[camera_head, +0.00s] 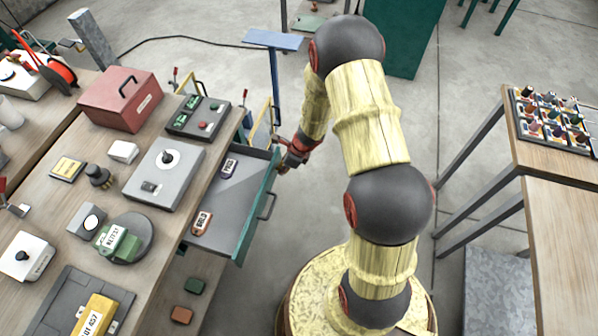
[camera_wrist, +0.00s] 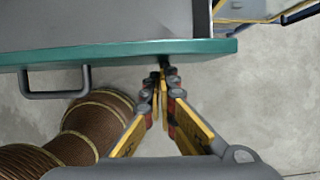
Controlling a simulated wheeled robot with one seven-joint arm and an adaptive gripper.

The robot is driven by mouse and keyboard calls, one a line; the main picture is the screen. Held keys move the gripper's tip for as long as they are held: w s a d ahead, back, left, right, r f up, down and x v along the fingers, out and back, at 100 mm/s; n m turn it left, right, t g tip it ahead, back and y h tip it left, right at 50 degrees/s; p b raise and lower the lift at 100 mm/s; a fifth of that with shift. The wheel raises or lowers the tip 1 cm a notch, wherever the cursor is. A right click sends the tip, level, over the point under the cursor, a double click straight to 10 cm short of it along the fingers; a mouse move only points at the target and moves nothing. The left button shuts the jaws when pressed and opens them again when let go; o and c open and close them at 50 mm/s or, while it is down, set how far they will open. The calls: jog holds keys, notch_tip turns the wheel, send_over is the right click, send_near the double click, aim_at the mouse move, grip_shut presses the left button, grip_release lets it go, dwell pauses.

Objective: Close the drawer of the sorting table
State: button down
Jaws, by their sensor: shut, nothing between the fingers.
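The drawer (camera_head: 244,226) of the sorting table (camera_head: 171,232) stands pulled out, with a grey inside and a green front.
The table top carries a red box (camera_head: 120,98), a grey device (camera_head: 164,172) and several other instruments. A second wooden table (camera_head: 560,200) with a tray of spools (camera_head: 552,119) stands at the right. A blue-topped stand (camera_head: 273,40) is behind. Grey floor lies between.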

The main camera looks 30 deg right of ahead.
jog(key=w+a+p, duration=0.8)
jog(key=w+a, duration=0.6)
